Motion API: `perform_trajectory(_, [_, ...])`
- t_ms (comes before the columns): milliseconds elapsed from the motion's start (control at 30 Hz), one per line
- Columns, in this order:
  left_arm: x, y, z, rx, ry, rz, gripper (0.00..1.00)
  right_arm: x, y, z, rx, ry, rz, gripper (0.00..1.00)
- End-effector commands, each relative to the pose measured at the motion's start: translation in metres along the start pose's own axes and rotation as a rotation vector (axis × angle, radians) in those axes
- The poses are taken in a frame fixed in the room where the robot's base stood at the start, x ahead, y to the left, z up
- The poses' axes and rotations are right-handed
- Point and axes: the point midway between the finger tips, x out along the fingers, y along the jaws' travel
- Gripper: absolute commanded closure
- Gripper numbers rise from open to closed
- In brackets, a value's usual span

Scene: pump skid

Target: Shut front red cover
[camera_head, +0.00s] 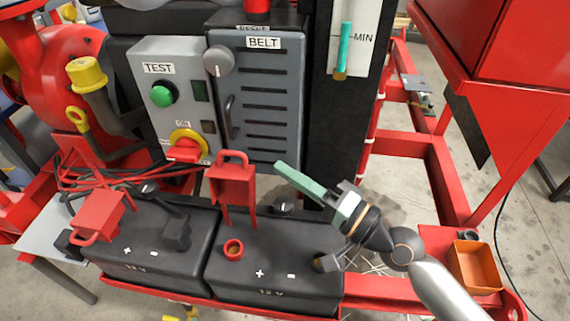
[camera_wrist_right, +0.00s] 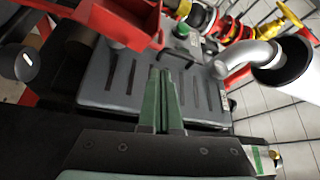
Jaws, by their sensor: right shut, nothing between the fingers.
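A red cover (camera_head: 232,185) with a loop handle stands raised above the right battery (camera_head: 285,255). Below it, a red ring-shaped terminal (camera_head: 233,248) on the battery top is exposed. A second red cover (camera_head: 98,215) sits tilted at the left battery (camera_head: 150,250). My right gripper (camera_head: 280,168) has green fingers, shut and empty, to the right of the raised cover and apart from it. In the right wrist view the shut fingers (camera_wrist_right: 161,75) point at the grey vented panel, and a red cover (camera_wrist_right: 125,20) shows at upper left. My left gripper is not in view.
A grey BELT panel (camera_head: 262,100) and a TEST box (camera_head: 150,60) with a green button and a red-yellow switch stand behind the batteries. An orange bin (camera_head: 474,265) is at right, near my right arm. Red frame rails (camera_head: 400,145) run behind it.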

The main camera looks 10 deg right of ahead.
Motion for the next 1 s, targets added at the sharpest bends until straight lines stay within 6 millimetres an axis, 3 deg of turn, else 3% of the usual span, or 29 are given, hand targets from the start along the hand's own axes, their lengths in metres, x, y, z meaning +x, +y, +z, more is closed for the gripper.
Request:
perform_trajectory(200, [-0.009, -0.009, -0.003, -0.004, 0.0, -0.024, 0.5, 0.041, -0.004, -0.002, 0.002, 0.003, -0.004, 1.0])
perform_trajectory(400, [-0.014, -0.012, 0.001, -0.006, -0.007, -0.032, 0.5, 0.068, -0.002, -0.001, 0.0, 0.001, -0.001, 1.0])
perform_trajectory(1000, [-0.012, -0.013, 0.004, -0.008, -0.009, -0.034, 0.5, 0.077, 0.001, 0.0, -0.007, 0.0, -0.003, 1.0])
